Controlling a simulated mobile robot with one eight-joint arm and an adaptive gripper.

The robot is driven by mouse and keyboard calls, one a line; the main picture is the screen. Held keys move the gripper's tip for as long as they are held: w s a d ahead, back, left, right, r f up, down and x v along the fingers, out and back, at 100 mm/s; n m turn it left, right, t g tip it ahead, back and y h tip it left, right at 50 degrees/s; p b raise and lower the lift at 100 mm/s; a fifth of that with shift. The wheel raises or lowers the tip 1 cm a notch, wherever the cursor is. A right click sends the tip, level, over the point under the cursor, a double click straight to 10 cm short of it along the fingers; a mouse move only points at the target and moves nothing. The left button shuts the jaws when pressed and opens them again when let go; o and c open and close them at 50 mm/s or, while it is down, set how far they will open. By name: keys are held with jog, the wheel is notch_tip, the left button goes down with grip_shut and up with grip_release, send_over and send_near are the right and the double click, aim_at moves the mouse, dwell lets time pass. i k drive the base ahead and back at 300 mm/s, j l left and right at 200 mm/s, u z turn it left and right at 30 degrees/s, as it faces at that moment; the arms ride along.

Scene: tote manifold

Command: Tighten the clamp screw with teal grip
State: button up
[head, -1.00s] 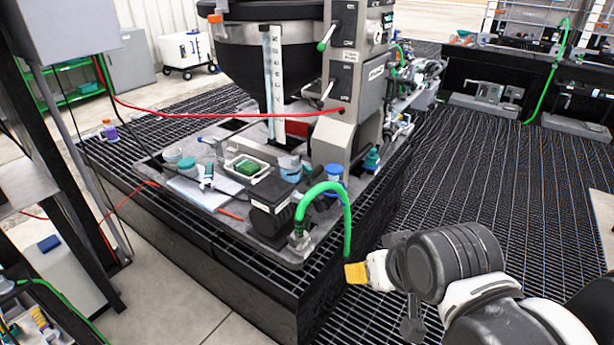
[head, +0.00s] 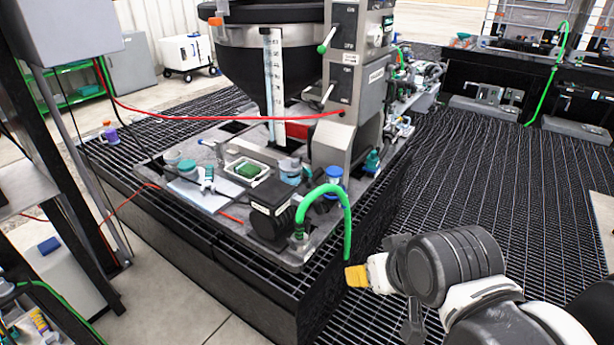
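My gripper (head: 357,276) shows at the end of my arm at lower right, with a yellow tip pointing left. It is beside the front right corner of the black grated platform, apart from the equipment. Whether its fingers are open or shut is too small to tell, and I see nothing held. A small fitting with a teal part (head: 208,177) stands on the platform's grey plate (head: 225,157) near a white sheet. It may be the clamp screw, but I cannot tell at this size. Another teal item (head: 372,161) stands at the plate's right side.
A black pump-like unit (head: 270,213) with a bright green hose (head: 347,215) sits at the plate's front corner. A large hopper (head: 270,60) and grey control column (head: 355,65) rise behind. A dark post (head: 75,190) stands at left. Grated floor to the right is open.

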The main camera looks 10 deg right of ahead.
aim_at(307, 174)
jog(key=i+j+u, duration=0.1)
jog(key=i+j, duration=0.15)
jog(key=i, duration=0.15)
jog(key=i+j+u, duration=0.15)
jog(key=i, duration=0.25)
jog(key=j, duration=0.1)
